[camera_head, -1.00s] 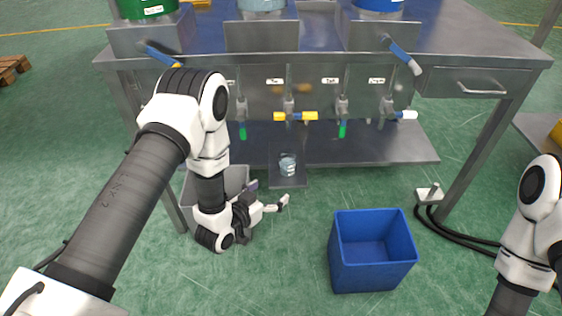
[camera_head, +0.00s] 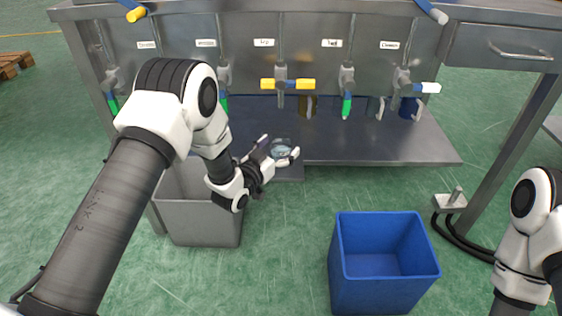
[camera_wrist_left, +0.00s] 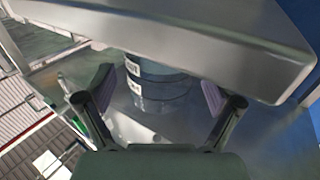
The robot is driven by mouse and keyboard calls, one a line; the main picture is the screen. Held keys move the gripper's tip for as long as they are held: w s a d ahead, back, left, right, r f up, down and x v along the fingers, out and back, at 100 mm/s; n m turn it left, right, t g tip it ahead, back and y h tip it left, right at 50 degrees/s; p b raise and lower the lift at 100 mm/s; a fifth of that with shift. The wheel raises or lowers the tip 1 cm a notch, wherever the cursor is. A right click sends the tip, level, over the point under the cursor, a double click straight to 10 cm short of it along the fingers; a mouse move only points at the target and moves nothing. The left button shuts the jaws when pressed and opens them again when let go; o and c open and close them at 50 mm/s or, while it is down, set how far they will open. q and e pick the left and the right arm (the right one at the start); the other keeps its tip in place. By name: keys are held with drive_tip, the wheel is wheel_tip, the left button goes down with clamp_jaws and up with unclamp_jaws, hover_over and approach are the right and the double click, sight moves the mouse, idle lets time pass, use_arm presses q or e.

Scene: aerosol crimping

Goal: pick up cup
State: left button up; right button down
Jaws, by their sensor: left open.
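The cup (camera_head: 281,148) is small, round and grey-blue, and stands on a dark plate (camera_head: 290,173) at the front of the lower shelf. My left gripper (camera_head: 281,146) is open, with one fingertip on either side of the cup. In the left wrist view the cup (camera_wrist_left: 158,88) shows between the two open fingers, with pale label patches on its side. There it looks apart from both fingers, and its top is hidden behind a metal edge. My right arm comes in at the right, but its gripper is out of view.
A steel bench with several taps hangs over the shelf; a yellow-handled tap (camera_head: 284,84) is above the cup. A grey bin (camera_head: 200,219) stands below my left wrist. A blue bin (camera_head: 384,287) stands on the floor to the right. More cups (camera_head: 409,107) sit deeper on the shelf.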

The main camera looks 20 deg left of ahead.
use_arm(q)
drive_tip(key=shift+w+r, duration=0.15)
drive_tip(key=c, duration=1.3)
